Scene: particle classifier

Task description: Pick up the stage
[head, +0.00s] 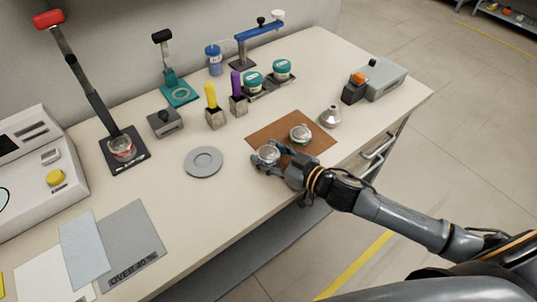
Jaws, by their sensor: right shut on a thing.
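My right gripper (272,160) reaches in from the right and is shut on a small round metallic piece with a pale top (267,153), which seems to be the stage. The piece is at the left edge of the brown mat (278,131); whether it touches the table is hard to tell. A similar round piece with a green band (300,134) sits on the mat, just behind and right of the gripper. The fingers hide part of the held piece. My left gripper is out of view.
A silver funnel-shaped piece (330,117) stands right of the mat. A grey round plate (203,162) lies to the left. Yellow (212,99) and purple (236,86) handled tools and green-lidded jars (282,69) stand behind.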

